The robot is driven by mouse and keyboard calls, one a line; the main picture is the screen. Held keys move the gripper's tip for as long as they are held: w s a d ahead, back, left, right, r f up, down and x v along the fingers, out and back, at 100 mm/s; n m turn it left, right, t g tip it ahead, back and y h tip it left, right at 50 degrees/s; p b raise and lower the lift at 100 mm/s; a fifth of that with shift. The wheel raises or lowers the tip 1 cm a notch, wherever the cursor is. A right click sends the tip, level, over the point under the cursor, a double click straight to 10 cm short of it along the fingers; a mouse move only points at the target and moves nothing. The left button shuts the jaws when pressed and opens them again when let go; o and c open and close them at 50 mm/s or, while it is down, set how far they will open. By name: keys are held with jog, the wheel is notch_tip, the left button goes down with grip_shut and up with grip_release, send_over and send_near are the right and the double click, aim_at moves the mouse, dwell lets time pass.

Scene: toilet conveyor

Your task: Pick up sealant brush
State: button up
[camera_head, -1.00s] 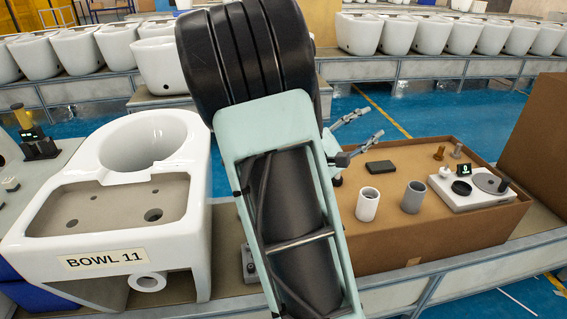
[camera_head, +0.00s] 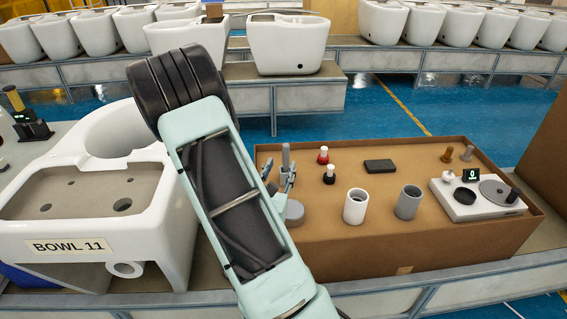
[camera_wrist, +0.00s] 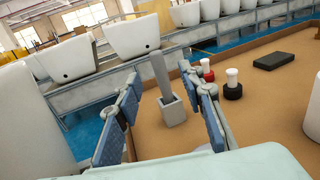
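A grey upright handle in a square grey holder, which looks like the sealant brush (camera_wrist: 158,72), stands on the brown box top. The holder (camera_wrist: 172,110) shows below it. In the head view the brush (camera_head: 285,156) shows just behind my fingers, its lower part hidden by them. My gripper (camera_head: 279,180) is open and empty over the left part of the box top. In the wrist view my gripper (camera_wrist: 159,78) has its blue-padded fingers spread wide, with the brush between them in the picture and farther off. No contact shows.
On the box top (camera_head: 400,245) are a red-based bottle (camera_head: 323,156), a black-based bottle (camera_head: 329,174), a black flat block (camera_head: 380,166), a white cup (camera_head: 355,206), a grey cup (camera_head: 408,202) and a scale-like device (camera_head: 470,197). A toilet bowl (camera_head: 150,210) stands left.

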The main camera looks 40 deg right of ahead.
aim_at(285, 152)
jog(key=x, duration=0.4)
jog(key=shift+w+d+b, duration=0.1)
jog(key=shift+d+b, duration=0.1)
jog(key=shift+b, duration=0.2)
jog(key=shift+w+f+b+x, duration=0.15)
jog(key=shift+b+x, duration=0.1)
jog(key=shift+x, duration=1.1)
jog(key=shift+w+f+b+x, duration=0.15)
jog(key=shift+b+x, duration=0.1)
jog(key=shift+x, duration=1.1)
jog(key=shift+s+a, duration=0.15)
jog(key=shift+a, duration=0.05)
jog(key=shift+c, duration=0.6)
grip_shut()
notch_tip(285, 152, up, 10)
jog(key=p, duration=0.3)
